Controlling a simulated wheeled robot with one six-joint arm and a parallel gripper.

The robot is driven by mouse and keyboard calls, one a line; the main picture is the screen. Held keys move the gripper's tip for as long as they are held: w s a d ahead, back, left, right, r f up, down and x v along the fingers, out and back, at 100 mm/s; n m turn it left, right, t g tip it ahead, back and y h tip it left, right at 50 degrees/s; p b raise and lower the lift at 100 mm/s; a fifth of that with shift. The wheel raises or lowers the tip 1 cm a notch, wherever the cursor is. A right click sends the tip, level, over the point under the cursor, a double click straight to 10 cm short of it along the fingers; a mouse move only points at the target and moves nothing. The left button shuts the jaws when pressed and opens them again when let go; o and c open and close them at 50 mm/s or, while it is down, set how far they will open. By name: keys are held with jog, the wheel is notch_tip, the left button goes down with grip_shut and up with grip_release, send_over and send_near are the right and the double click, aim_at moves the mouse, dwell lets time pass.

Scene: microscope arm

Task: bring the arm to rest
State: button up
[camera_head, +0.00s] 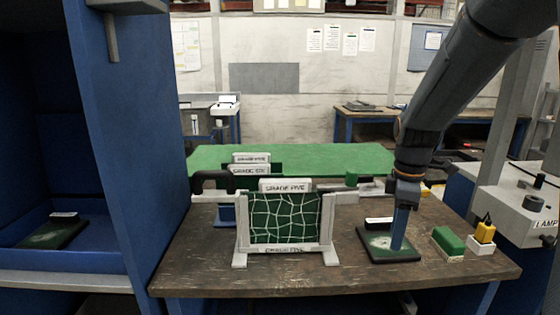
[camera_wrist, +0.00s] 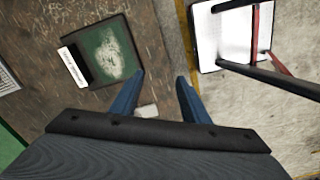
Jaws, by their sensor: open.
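My arm comes down from the upper right in the head view, with my gripper (camera_head: 399,244) pointing down over the right part of the brown workbench (camera_head: 300,279). In the wrist view the two blue fingers of my gripper (camera_wrist: 161,78) stand apart with nothing held between them. In the head view the fingers overlap a dark slab (camera_head: 376,255) with a green, pale-smeared top and a white label. The height of the fingertips above the bench is hard to tell.
A framed green panel with white crack lines (camera_head: 285,218) stands left of my gripper. A green block (camera_head: 448,241) and a yellow item in a white holder (camera_head: 484,233) are to the right. A blue cabinet wall (camera_head: 125,130) bounds the left. A lamp unit (camera_head: 520,215) stands far right.

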jog(key=s+a+f+m, duration=0.3)
jog(key=s+m, duration=0.3)
jog(key=s, duration=0.2)
jog(key=s+a+f+m, duration=0.4)
jog(key=s+a+m, duration=0.2)
jog(key=s+m, duration=0.1)
jog(key=shift+s+t, duration=0.3)
jog(key=shift+s, duration=0.35)
